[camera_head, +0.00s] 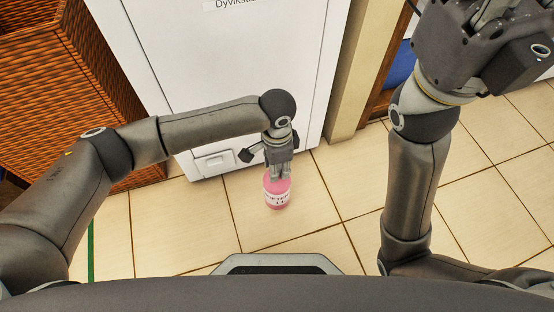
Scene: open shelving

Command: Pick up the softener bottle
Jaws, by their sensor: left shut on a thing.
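The softener bottle (277,195) is pink with a pale label and shows below my left gripper, in the middle of the head view. My left gripper (279,173) points down and is shut on the upper part of the bottle, which its fingers partly hide. I cannot tell whether the bottle touches the floor. My right gripper is raised at the top right; its wrist and housing show, but its fingertips are not clearly seen.
A white appliance (230,60) stands just behind my left gripper. A brown woven basket (60,90) is at the left. A wooden frame (385,75) with something blue (402,62) is at the right. The tiled floor (320,215) around the bottle is clear.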

